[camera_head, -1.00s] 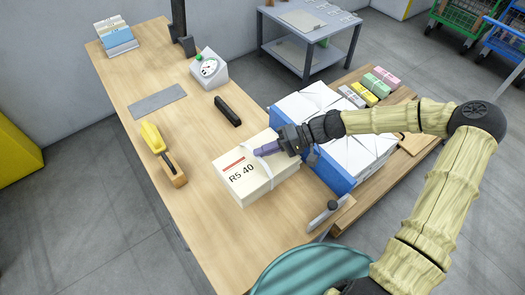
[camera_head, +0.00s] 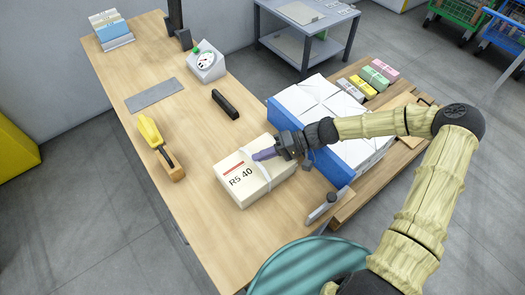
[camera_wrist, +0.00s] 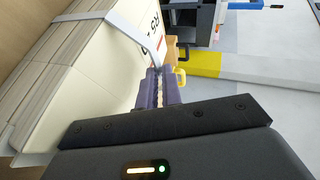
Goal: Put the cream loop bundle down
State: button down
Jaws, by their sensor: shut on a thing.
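In the wrist view the bundle (camera_wrist: 98,75) fills the left side, and the strap runs to my closed fingers (camera_wrist: 158,88). The fingers hide part of the strap.
A blue-sided white stack (camera_head: 325,110) stands close to the right. Bare bench lies left of the bundle.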

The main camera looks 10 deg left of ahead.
jog(key=shift+r, duration=0.1)
jog(key=c, duration=1.6)
grip_release()
jog(key=shift+o, duration=0.2)
jog(key=v, duration=1.2)
jog(key=shift+p, duration=0.35)
